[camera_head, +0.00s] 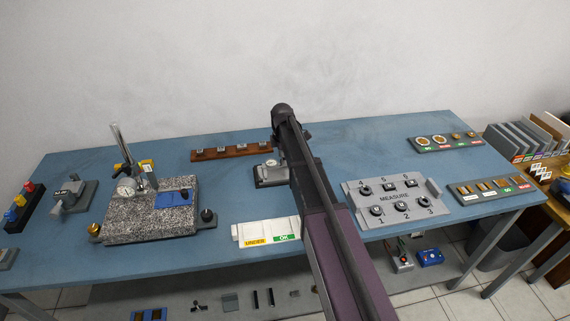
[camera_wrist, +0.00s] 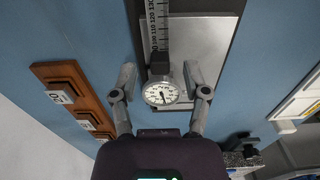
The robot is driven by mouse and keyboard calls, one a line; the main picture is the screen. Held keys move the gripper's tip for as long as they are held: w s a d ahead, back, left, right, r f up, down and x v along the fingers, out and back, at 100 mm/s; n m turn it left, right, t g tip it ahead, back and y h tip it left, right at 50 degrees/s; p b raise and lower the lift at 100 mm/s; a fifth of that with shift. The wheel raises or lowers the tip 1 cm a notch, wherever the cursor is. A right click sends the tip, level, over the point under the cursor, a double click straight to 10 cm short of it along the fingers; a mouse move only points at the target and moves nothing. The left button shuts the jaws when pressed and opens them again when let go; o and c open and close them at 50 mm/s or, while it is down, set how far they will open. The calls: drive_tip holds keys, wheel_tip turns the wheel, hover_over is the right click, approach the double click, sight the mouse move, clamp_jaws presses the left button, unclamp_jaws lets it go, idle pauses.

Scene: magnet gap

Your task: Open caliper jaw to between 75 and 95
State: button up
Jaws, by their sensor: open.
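The caliper shows in the wrist view as a dark beam with a printed scale (camera_wrist: 160,30) and a round white dial (camera_wrist: 161,93) on its slider. Scale figures near 110 to 130 are visible above the slider. The dial has a dark needle, but its exact reading is too small to tell. My gripper (camera_wrist: 160,73) is open, with one finger on each side of the slider and dial, and a gap shows on both sides. In the head view the caliper on its grey base (camera_head: 271,182) is partly hidden by my arm. The caliper's jaws cannot be made out.
A brown wooden rack (camera_head: 232,154) of labelled blocks lies behind the caliper, also in the wrist view (camera_wrist: 72,97). A granite plate (camera_head: 150,215) with a dial stand is left. A white UNDER/OK tray (camera_head: 262,231) is in front. A grey MEASURE panel (camera_head: 394,203) is right.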

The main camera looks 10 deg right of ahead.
drive_tip(key=shift+f+b, duration=0.3)
drive_tip(key=shift+f, duration=0.25)
clamp_jaws()
